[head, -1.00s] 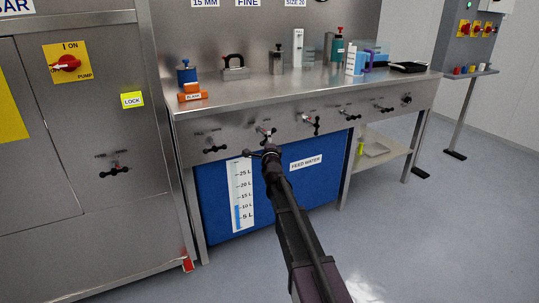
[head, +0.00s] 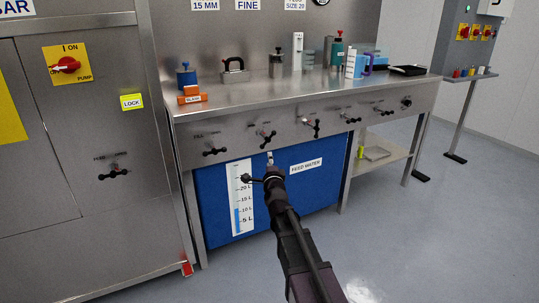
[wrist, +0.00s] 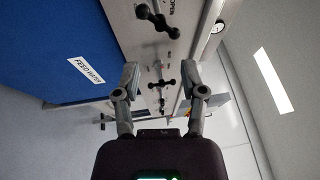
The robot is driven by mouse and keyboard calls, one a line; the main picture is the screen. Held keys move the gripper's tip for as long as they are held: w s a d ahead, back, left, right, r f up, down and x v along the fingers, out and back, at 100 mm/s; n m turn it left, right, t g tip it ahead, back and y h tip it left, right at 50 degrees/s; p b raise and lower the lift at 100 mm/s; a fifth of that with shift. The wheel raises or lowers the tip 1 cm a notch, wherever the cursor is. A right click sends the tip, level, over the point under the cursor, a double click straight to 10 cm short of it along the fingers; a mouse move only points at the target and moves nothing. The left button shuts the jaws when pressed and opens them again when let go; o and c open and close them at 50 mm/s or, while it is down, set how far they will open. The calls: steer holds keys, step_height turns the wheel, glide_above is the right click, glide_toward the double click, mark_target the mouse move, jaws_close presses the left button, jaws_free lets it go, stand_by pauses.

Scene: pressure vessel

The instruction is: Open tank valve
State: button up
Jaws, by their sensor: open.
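Several valves with black-knobbed handles line the bench's steel front panel; I cannot tell which is the tank valve, as their labels are too small to read. One valve (head: 266,137) is just above my gripper (wrist: 162,75). Others are to its left (head: 213,149) and right (head: 312,125). In the wrist view the gripper's two fingers are apart, with nothing held. A valve handle (wrist: 158,20) shows close beyond them at the top, with an "OPEN" label beside it. Another handle (wrist: 163,84) appears between the fingers, farther off.
The blue feed water tank (head: 315,185) with a level scale (head: 241,205) is under the bench. A steel cabinet (head: 75,220) at left carries a pump switch (head: 67,65) and another valve (head: 114,172). Open floor (head: 440,240) is at right.

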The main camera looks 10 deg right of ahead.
steer(key=s+a+r+n+g+y+p, duration=0.1)
steer(key=s+r+n+g+p, duration=0.4)
steer(key=p, duration=0.8)
steer(key=s+a+r+n+g+y+p, duration=0.1)
steer(key=s+r+n+g+p, duration=0.4)
steer(key=p, duration=0.8)
steer(key=s+n+g+y, duration=0.1)
steer(key=s+n, duration=0.2)
steer(key=s, duration=0.2)
steer(key=shift+a+r+n+g+p, duration=0.3)
steer(key=shift+a+n+g+p, duration=0.05)
steer(key=shift+n+g, duration=0.05)
steer(key=shift+s, duration=0.1)
stand_by(0.4)
steer(key=s+d+f+n+g, duration=0.1)
steer(key=s+g, duration=0.1)
steer(key=s, duration=0.3)
steer(key=s+d+f+n+g+h, duration=0.1)
steer(key=s+d+f+n+g, duration=0.1)
steer(key=s, duration=0.4)
steer(key=s+d+f+n+g+h, duration=0.1)
steer(key=s+n+g, duration=0.1)
steer(key=s, duration=0.3)
steer(key=shift+s+d+f+g, duration=0.25)
steer(key=shift+s+d+g, duration=0.1)
steer(key=shift+g, duration=0.55)
